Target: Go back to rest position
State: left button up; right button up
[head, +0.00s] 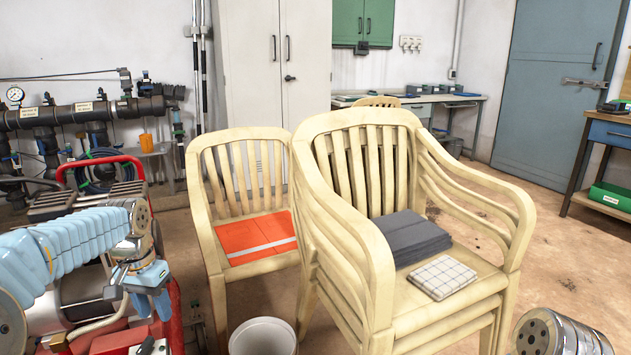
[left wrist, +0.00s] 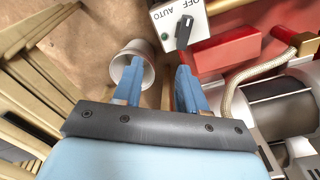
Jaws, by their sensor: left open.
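My left gripper (head: 151,302) hangs at the lower left of the head view, fingers pointing down, beside the red-framed machine. In the left wrist view its two blue fingers (left wrist: 157,92) stand apart with nothing between them. It is open and empty. A switch box marked OFF and AUTO (left wrist: 180,20), with a dark lever, lies beyond the right finger in the wrist view. A white bucket (left wrist: 134,60) on the floor shows beyond the left finger; it also shows in the head view (head: 262,337). My right gripper is out of view.
Stacked cream chairs (head: 345,235) hold a folded grey cloth (head: 410,238) and a checked cloth (head: 442,278). Another chair (head: 205,235) carries an orange cloth (head: 250,236). The red machine frame (head: 100,160) is close to my left arm. Open floor (head: 575,255) lies at right.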

pick_arm(q)
jog(key=s+d+f+h, duration=0.1)
jog(key=d+f, duration=0.7)
jog(key=f, duration=0.5)
jog(key=s+d+f+h, duration=0.1)
jog(key=d+f+h, duration=0.1)
jog(key=d+f, duration=0.8)
jog(key=s+d+f+n, duration=0.1)
jog(key=s+d+f, duration=0.3)
jog(key=s+f, duration=0.3)
jog(key=s+d+f+n, duration=0.1)
jog(key=s+d+f, duration=0.3)
jog(key=s+f, duration=0.4)
jog(key=shift+s+d+n+h, duration=0.2)
jog(key=shift+s+n+h, duration=0.15)
jog(key=shift+s, duration=0.45)
jog(key=shift+a+f+t, duration=0.1)
jog(key=shift+t, duration=0.2)
